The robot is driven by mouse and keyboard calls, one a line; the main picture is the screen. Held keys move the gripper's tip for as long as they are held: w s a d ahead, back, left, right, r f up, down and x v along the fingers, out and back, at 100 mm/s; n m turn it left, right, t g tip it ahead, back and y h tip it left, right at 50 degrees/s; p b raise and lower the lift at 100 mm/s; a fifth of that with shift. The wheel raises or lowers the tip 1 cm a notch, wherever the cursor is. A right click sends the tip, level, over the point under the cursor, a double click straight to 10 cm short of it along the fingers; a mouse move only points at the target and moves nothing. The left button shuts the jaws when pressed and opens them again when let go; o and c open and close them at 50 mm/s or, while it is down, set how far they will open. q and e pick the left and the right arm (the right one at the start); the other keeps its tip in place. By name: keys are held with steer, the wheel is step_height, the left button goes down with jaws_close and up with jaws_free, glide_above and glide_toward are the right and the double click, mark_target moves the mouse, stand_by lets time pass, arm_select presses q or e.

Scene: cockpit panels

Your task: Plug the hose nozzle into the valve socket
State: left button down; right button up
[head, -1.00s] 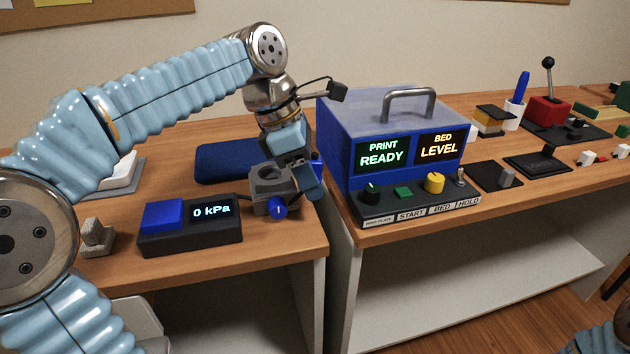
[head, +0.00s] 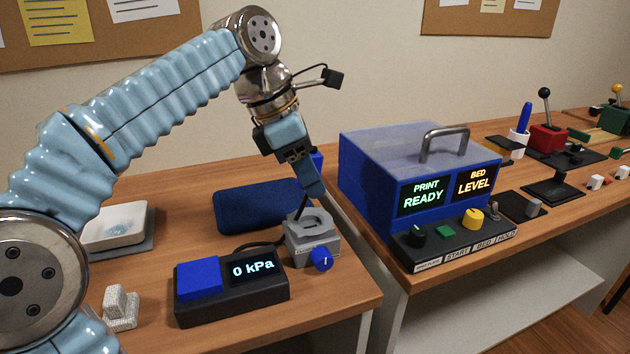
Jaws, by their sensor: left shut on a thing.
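The valve socket (head: 325,246) is a grey block with a round opening on top and a blue knob (head: 320,259) on its front. It stands near the right front edge of the left table. My left gripper (head: 310,190) is above and slightly behind the socket, tilted downward. It is shut on what appears to be the hose nozzle, mostly hidden by the fingers. A blue part (head: 316,160) shows behind the fingers; I cannot tell whether it belongs to the nozzle. A gap between held nozzle and socket cannot be judged. My right gripper is not in view.
A black gauge box (head: 230,298) reading 0 kPa, with a blue top, stands left of the socket. A dark blue pad (head: 258,206) lies behind. A blue printer box (head: 372,186) stands right, across a gap between tables. A white tray (head: 117,225) lies left.

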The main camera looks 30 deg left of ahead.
mark_target(324, 220)
arm_select(q)
steer(key=shift+f, duration=0.15)
steer(key=shift+f, duration=0.75)
step_height(324, 220, down, 3)
steer(key=shift+r+b, duration=0.1)
steer(key=shift+b, duration=1.05)
steer(key=shift+f+b, duration=0.6)
steer(key=shift+b, duration=0.05)
steer(key=shift+f+h+b, duration=0.1)
steer(key=shift+h+b, duration=0.2)
steer(key=shift+b, duration=0.05)
steer(key=shift+d+t+h+b, duration=0.15)
steer(key=shift+t+h+b, duration=0.25)
steer(key=shift+t, duration=0.1)
steer(key=shift+w, duration=0.1)
